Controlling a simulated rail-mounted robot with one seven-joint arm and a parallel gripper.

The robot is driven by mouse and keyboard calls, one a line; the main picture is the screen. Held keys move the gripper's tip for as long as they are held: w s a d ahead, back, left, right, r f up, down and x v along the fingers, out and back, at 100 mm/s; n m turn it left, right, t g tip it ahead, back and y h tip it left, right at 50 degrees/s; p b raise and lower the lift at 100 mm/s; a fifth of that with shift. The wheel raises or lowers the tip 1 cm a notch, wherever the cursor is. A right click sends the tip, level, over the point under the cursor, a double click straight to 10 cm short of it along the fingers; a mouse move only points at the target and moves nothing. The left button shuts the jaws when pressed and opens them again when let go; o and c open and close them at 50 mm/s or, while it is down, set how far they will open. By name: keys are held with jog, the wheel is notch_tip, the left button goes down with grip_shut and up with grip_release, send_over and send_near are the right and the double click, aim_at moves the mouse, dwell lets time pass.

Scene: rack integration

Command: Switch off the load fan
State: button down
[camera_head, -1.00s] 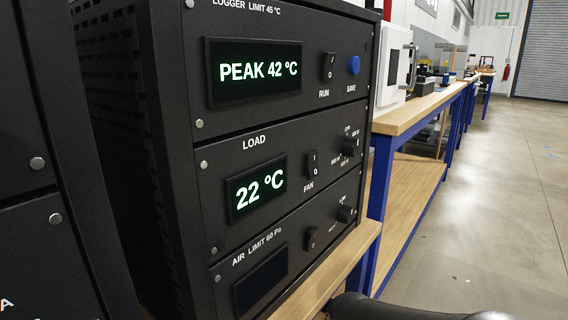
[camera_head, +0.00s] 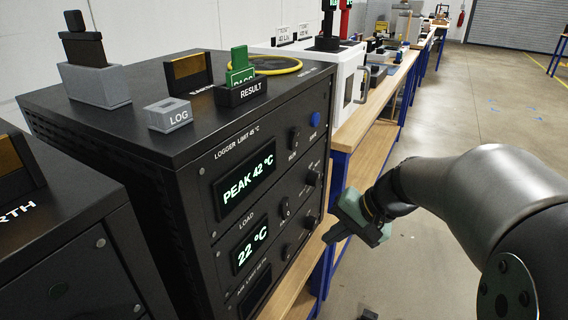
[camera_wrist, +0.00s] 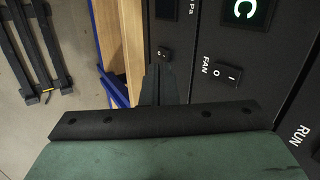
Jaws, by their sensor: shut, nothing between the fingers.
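The LOAD panel is the middle panel of the black rack, with a lit display (camera_head: 249,246) reading 22 °C. Its FAN rocker switch (camera_head: 285,209), marked I and O, sits right of the display. The FAN rocker (camera_wrist: 222,73) also shows in the wrist view, right of my fingers. I cannot tell which side is pressed. My gripper (camera_head: 329,239) is shut and empty, in front of the rack and to the right of the rocker in the head view. In the wrist view, the closed fingers (camera_wrist: 160,85) point toward the panels and appear apart from the FAN rocker.
A RUN rocker (camera_head: 294,138) and a blue SAVE button (camera_head: 315,119) are on the panel above. A dial (camera_head: 313,178) is right of FAN. Another rocker (camera_wrist: 163,53) is on the AIR panel below. Small holders stand on the rack top (camera_head: 130,130). Open floor lies right.

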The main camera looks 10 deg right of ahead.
aim_at(286, 208)
jog(key=w+d+r+m+t+p, duration=0.1)
jog(key=d+r+p, duration=0.2)
jog(key=r, duration=0.5)
jog(key=shift+w+t, duration=0.25)
jog(key=shift+t, duration=0.15)
jog(key=w+a+r+x, duration=0.1)
jog(key=r+x, duration=0.1)
jog(key=x, duration=1.1)
jog(key=shift+a, duration=0.4)
jog(key=shift+w+f, duration=0.1)
